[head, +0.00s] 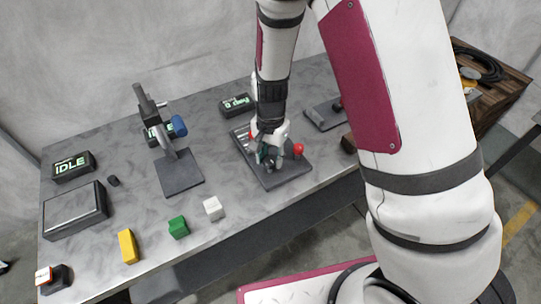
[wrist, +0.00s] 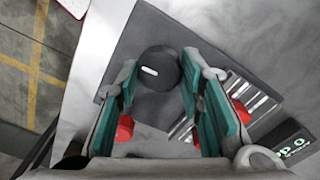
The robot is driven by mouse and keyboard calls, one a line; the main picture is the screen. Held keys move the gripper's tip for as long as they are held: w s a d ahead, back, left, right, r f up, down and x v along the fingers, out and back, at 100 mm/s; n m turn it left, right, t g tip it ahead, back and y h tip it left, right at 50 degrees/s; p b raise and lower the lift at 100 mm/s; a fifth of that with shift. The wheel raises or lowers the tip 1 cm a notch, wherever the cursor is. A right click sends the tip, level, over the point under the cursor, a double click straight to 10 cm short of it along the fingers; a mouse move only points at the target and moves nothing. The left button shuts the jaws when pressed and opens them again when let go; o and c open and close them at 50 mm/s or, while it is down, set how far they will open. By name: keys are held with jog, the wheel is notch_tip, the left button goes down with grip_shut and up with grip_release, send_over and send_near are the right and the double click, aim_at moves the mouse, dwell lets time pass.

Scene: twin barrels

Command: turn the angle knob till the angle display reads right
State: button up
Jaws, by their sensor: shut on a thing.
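My gripper (head: 268,161) is low over a dark base plate (head: 291,171) on the table. In the wrist view its two green-padded fingers (wrist: 159,80) are shut on a round black knob (wrist: 158,66) with a short white mark on its top. The knob's lower part is hidden. A small display (head: 237,103) with green characters stands behind the plate; it also shows in part in the wrist view (wrist: 288,146), too small and slanted to read surely. Which display belongs to the knob I cannot tell.
Red knobs (head: 298,150) sit close beside my fingers. To the left stands an upright device with a blue knob (head: 179,126), partly covering another display. An "IDLE" display (head: 72,166), a grey box (head: 75,211) and yellow (head: 128,246), green (head: 178,227) and white (head: 213,208) blocks lie further left.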

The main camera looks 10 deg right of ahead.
jog(key=n, duration=0.3)
jog(key=shift+n, duration=0.4)
jog(key=n, duration=0.3)
jog(key=shift+a+n, duration=0.1)
jog(key=shift+n, duration=0.3)
jog(key=n, duration=0.7)
jog(key=shift+b, duration=0.3)
jog(key=n, duration=0.6)
jog(key=shift+a+n, duration=0.1)
jog(key=shift+n, duration=0.2)
jog(key=n, duration=0.5)
jog(key=shift+s+n, duration=0.1)
jog(key=shift+n, duration=0.3)
jog(key=o, duration=1.1)
jog(key=shift+o, duration=0.2)
